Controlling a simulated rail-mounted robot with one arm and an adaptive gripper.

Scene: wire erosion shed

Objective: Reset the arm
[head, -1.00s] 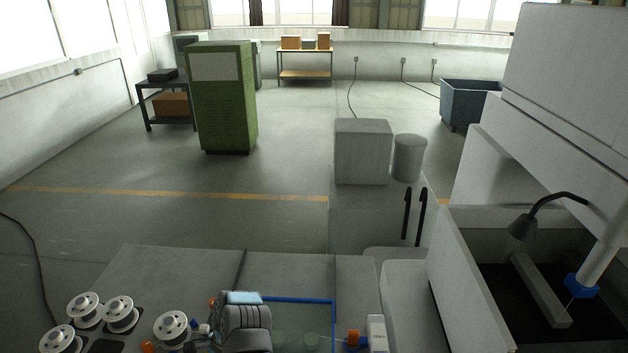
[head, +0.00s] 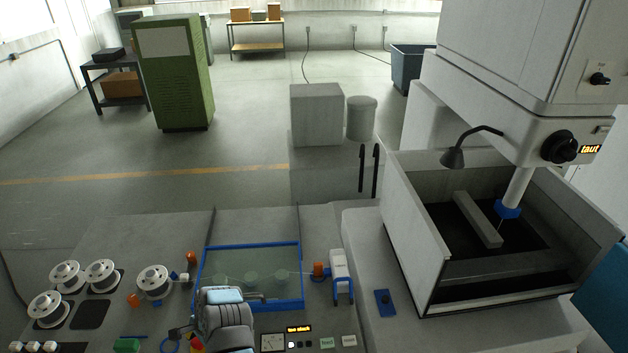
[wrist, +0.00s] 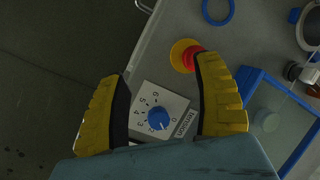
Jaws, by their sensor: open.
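My gripper (wrist: 163,70) is open and empty in the wrist view, its yellow ribbed fingers spread wide. Between and below them shows a white dial plate (wrist: 176,98) with a blue knob (wrist: 158,119) and numbers. A red button on a yellow base (wrist: 187,56) lies beside the right fingertip; I cannot tell whether they touch. In the head view my arm comes in at the bottom centre, over the front of the bench, and the fingers cannot be made out.
A blue-framed clear cover (head: 300,262) lies behind my arm. White spools (head: 154,281) stand at the left. At the right is the machine's open tank (head: 410,235) with a lamp (head: 453,158).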

